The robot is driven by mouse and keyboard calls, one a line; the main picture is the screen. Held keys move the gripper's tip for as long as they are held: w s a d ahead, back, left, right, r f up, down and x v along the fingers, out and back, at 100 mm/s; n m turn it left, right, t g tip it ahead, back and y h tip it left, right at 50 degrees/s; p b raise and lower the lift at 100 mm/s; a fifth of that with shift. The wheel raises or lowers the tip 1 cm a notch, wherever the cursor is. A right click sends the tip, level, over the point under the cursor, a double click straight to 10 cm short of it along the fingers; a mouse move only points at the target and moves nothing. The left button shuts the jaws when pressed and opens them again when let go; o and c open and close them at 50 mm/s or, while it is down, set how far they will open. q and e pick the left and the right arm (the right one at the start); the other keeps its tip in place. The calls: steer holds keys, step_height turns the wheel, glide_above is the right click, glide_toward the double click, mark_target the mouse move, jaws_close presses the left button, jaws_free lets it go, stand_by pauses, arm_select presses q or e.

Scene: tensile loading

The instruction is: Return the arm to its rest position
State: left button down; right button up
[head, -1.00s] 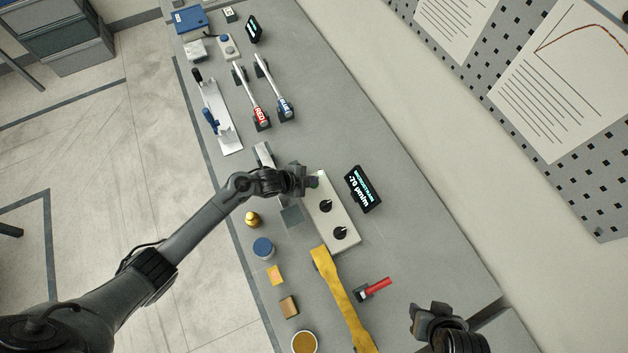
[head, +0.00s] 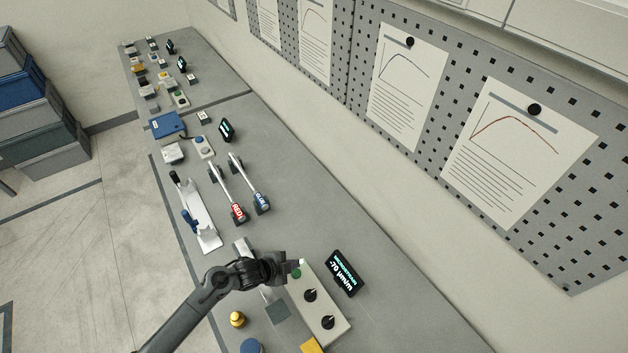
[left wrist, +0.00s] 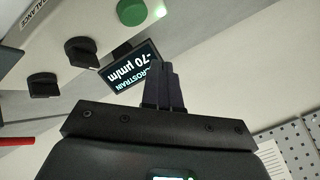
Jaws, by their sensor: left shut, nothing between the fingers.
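My left arm (head: 205,303) reaches in from the lower left over the bench. My left gripper (head: 289,268) is shut and empty above the far end of the white control box (head: 318,302), close to its green button (head: 296,274). In the left wrist view the shut fingers (left wrist: 163,88) overlap the edge of the strain display (left wrist: 131,68), which reads -70 µm/m. The green button (left wrist: 131,12) and two black knobs on the box show there, apart from the fingers. My right gripper is out of view.
The strain display (head: 344,273) stands right of the box. Red and blue handled tools (head: 238,212) lie farther back, beside a white fixture (head: 201,217). A brass weight (head: 237,319) and blue-topped container (head: 251,346) are near the front. Bare bench lies right of the display.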

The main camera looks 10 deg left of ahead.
arm_select(q)
steer(key=shift+s+d+r, duration=0.15)
steer(key=shift+s+d, duration=0.05)
steer(key=s+a+r+n+g+y+p, duration=0.1)
steer(key=s+a+r+n+g+y, duration=0.1)
steer(key=s+r+n, duration=0.5)
steer(key=s+a+r+n+g+y+p, duration=0.1)
steer(key=s+r+n, duration=0.6)
steer(key=s, duration=1.3)
step_height(320, 180, up, 4)
steer(key=shift+s+a+f+g+y+p, duration=0.15)
steer(key=shift+a+g+y+p, duration=0.25)
steer(key=shift+a+y+p, duration=0.55)
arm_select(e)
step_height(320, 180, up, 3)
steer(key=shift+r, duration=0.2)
arm_select(q)
steer(key=shift+a+y, duration=0.15)
steer(key=shift+y, duration=0.1)
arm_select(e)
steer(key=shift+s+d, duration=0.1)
